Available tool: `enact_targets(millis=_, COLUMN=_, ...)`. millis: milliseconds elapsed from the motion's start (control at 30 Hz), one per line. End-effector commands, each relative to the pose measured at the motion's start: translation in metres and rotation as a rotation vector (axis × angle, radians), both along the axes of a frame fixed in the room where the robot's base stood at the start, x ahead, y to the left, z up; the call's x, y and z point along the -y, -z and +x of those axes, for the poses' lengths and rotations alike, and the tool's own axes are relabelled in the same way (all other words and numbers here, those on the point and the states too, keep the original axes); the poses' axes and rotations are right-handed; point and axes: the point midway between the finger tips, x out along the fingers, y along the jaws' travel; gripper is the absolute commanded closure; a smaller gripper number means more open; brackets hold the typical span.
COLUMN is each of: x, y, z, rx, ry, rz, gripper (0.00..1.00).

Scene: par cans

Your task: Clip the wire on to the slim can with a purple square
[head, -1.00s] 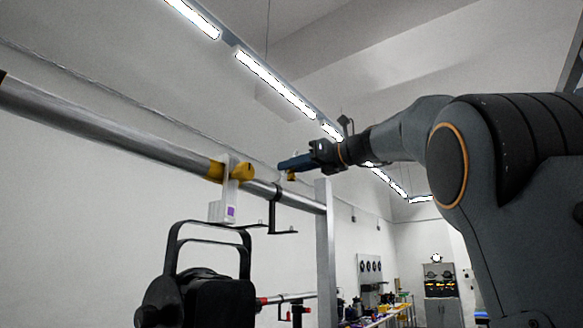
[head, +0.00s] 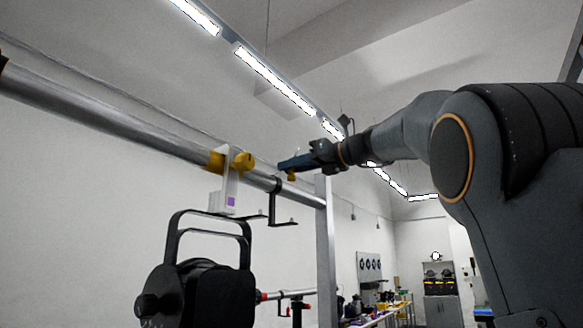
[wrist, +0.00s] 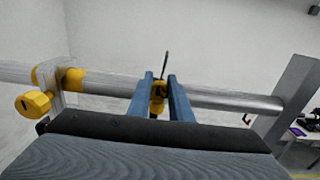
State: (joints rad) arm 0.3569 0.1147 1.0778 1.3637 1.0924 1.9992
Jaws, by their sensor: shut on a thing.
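A black can (head: 210,295) with a looped yoke hangs under the silver pipe in the head view. Above it, a pale clamp (head: 231,180) with a yellow knob (head: 243,161) grips the pipe and carries a tag with a purple square (head: 231,201). My gripper (head: 281,165) is right of the clamp, near the pipe and apart from the knob. In the wrist view my gripper (wrist: 160,77) is shut on a small yellow piece (wrist: 158,92), seemingly the wire's clip, with a thin dark strand (wrist: 165,64) beyond. The rest of the wire is hidden.
The silver pipe (head: 110,119) runs across to an upright post (head: 326,235). A black bracket (head: 277,205) hangs from it between clamp and post. A second dark fixture (head: 297,312) with a red part is lower down. Space above the pipe looks clear.

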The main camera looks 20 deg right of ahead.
Motion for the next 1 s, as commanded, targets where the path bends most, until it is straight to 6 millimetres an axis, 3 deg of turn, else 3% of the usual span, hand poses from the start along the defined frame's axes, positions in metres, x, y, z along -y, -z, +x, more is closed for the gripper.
enact_targets(millis=1000, x=0.000, y=0.024, z=0.000, rx=-0.001, ry=0.000, rz=0.000, gripper=1.00)
